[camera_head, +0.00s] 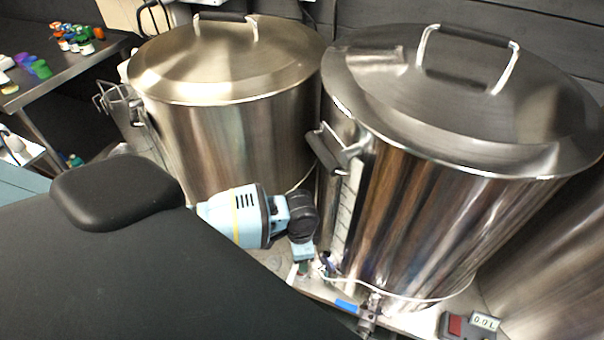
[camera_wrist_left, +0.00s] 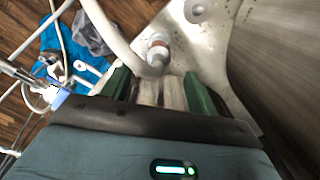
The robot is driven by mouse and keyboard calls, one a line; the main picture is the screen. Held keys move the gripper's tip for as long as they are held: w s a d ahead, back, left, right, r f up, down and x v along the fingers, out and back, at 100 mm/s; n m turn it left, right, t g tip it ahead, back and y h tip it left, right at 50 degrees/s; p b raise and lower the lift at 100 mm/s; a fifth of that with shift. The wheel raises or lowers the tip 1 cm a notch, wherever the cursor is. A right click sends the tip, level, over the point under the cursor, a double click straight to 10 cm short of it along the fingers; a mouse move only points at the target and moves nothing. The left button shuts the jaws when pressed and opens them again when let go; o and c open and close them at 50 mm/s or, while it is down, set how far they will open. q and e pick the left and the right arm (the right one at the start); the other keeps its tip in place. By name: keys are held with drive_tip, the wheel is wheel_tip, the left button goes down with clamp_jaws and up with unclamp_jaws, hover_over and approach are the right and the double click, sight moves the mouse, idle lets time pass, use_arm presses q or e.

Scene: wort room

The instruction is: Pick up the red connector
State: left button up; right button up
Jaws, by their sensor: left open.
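In the head view my left gripper (camera_head: 299,270) is small and partly hidden, low beside the right kettle's base. My right gripper is not in view.
Two lidded steel kettles (camera_head: 225,130) (camera_head: 440,215) stand close by. A pale hose (camera_wrist_left: 105,35) curves past the fitting. A small display box (camera_head: 470,325) with a red part sits at lower right. Several coloured caps (camera_head: 75,40) lie on a steel table (camera_head: 60,75) at far left.

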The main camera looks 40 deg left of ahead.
use_arm(q)
drive_tip(key=shift+f, duration=1)
drive_tip(key=shift+w+f, duration=0.1)
drive_tip(key=shift+f, duration=0.05)
drive_tip(key=shift+d+f+b, duration=0.1)
drive_tip(key=shift+f+b, duration=0.45)
drive_tip(key=shift+f, duration=1.85)
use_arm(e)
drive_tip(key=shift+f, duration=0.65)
